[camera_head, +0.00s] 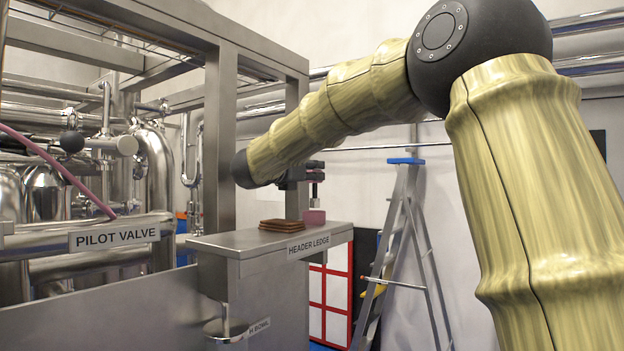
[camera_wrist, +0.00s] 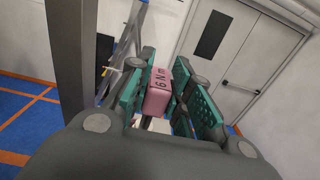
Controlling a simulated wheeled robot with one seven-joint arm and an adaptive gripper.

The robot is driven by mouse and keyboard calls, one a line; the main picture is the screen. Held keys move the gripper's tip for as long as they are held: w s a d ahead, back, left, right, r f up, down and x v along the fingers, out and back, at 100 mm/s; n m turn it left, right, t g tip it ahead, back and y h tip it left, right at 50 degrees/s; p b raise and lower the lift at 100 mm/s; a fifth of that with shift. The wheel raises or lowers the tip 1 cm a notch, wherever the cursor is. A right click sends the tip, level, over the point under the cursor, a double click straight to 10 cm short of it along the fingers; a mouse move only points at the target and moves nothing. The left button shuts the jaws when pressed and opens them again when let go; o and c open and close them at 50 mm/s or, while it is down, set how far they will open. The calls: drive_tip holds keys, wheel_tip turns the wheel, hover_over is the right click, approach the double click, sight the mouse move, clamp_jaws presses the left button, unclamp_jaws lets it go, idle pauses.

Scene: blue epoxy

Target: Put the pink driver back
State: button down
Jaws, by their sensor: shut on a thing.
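The pink driver (camera_wrist: 158,95) shows in the wrist view as a pink block marked "6 Nm". It is between the teal pads of my gripper (camera_wrist: 170,98), which is shut on it. In the head view my gripper (camera_head: 315,196) points down over the right part of the header ledge (camera_head: 235,241), with the pink driver (camera_head: 314,216) at its tips. The driver is at the ledge top; I cannot tell whether it touches the surface. The rest of the driver is hidden.
A brown flat stack (camera_head: 282,225) lies on the ledge just left of the driver. A steel frame post (camera_head: 220,140) rises behind the ledge. Pipes and the "PILOT VALVE" sign (camera_head: 115,236) are at left. A stepladder (camera_head: 398,240) stands beyond, at right.

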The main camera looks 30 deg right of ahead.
sight(315, 189)
drive_tip(key=shift+w+d+r, duration=0.15)
drive_tip(key=shift+w+d, duration=0.1)
drive_tip(key=shift+w, duration=0.05)
drive_tip(key=shift+w+d+p, duration=0.1)
drive_tip(key=shift+w+p, duration=0.25)
drive_tip(key=shift+p, duration=0.15)
wheel_tip(315, 189, down, 3)
drive_tip(key=shift+w+r+p, duration=0.15)
drive_tip(key=shift+p, duration=0.7)
drive_tip(key=shift+f, duration=0.5)
drive_tip(key=shift+f, duration=0.15)
drive_tip(key=c, duration=1.3)
unclamp_jaws()
drive_tip(key=shift+r, duration=0.2)
